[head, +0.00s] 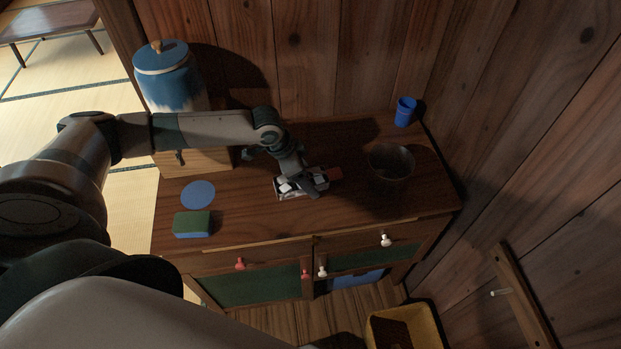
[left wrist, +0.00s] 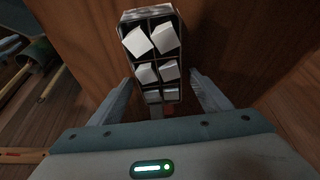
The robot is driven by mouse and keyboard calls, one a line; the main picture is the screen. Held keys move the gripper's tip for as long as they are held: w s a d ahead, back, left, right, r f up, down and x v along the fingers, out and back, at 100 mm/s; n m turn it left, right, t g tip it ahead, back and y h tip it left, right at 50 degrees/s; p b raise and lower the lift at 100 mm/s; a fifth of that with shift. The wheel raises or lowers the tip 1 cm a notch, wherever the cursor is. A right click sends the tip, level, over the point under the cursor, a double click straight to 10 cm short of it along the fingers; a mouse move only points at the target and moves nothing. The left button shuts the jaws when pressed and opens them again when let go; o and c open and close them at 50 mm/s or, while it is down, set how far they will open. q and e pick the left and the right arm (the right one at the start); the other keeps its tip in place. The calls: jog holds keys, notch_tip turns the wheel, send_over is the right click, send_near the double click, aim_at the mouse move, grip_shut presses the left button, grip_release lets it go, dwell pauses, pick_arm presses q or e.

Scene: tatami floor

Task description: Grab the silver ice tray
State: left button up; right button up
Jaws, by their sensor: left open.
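The silver ice tray (head: 292,194) lies on the wooden cabinet top, partly hidden under my left gripper in the head view. In the left wrist view the tray (left wrist: 127,61) is a metal box with divided compartments holding several white ice cubes. My left gripper (head: 310,190) is just above the tray. In the left wrist view its two fingers (left wrist: 163,92) are spread, one on each side of the tray's near end. No grip on the tray shows. My right gripper is not in view.
A dark bowl (head: 391,163) and a blue cup (head: 405,112) stand right of the tray. A green-topped sponge (head: 192,224), a blue disc (head: 198,194) and a blue-and-white jar (head: 168,78) are at left. A wooden wall rises behind. A yellow bin (head: 432,322) stands below.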

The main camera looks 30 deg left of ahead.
pick_arm(q)
jog(key=shift+f, duration=0.15)
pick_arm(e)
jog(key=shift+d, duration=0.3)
pick_arm(q)
jog(key=c, duration=1.4)
jog(key=shift+o, duration=0.2)
